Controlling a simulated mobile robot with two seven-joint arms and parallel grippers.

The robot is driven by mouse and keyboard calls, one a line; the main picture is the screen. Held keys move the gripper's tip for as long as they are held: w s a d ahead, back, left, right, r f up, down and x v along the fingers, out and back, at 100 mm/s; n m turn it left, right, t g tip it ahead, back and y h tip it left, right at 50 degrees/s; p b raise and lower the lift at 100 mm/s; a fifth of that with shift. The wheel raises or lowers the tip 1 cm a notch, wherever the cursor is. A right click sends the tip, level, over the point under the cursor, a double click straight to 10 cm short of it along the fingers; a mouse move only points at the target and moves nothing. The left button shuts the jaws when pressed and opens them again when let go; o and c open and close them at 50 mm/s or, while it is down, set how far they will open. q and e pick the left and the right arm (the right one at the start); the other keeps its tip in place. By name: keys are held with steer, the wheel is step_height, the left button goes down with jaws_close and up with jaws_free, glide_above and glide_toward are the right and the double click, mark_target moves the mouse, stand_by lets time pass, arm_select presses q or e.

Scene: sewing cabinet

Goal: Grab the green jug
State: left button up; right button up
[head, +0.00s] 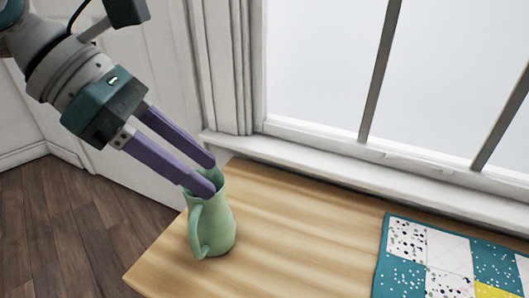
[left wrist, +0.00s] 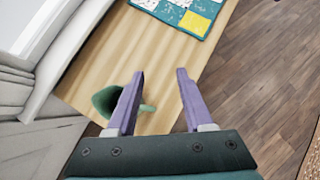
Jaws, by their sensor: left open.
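The green jug (head: 217,226) stands upright near the left end of the wooden table, its handle toward the left front in the head view. My left gripper (head: 211,175) is open with two purple fingers slanting down at the jug's mouth. The nearer finger covers part of the rim. In the left wrist view the jug (left wrist: 104,101) is mostly outside the left finger of the gripper (left wrist: 159,73), which hides part of it. A bit of green shows between the fingers. I cannot tell whether a finger touches the jug. My right gripper is not in view.
The wooden table (head: 300,230) is bare around the jug. A patchwork quilt piece (head: 440,250) lies on its right side. The dark wood floor (head: 70,220) is at left.

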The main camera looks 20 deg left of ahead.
mark_target(198, 253)
arm_select(q)
steer(key=s+a+f+g+y+b, duration=0.1)
steer(key=a+f+y+b, duration=0.25)
steer(key=a+f, duration=0.45)
steer(key=shift+m+g, duration=0.3)
steer(key=shift+m, duration=0.1)
steer(key=b+x, duration=0.1)
steer(key=x, duration=0.2)
steer(key=b+x, duration=0.2)
steer(key=x, duration=0.2)
steer(key=d+b+x, duration=0.1)
steer(key=x, duration=0.2)
steer(key=shift+s+d+f+b, duration=0.15)
steer(key=shift+d+f+b, duration=0.1)
steer(key=shift+b, duration=0.1)
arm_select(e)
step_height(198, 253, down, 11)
arm_select(q)
steer(key=shift+r, duration=0.1)
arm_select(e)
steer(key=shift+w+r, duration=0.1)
arm_select(q)
steer(key=shift+c, duration=0.5)
jaws_close()
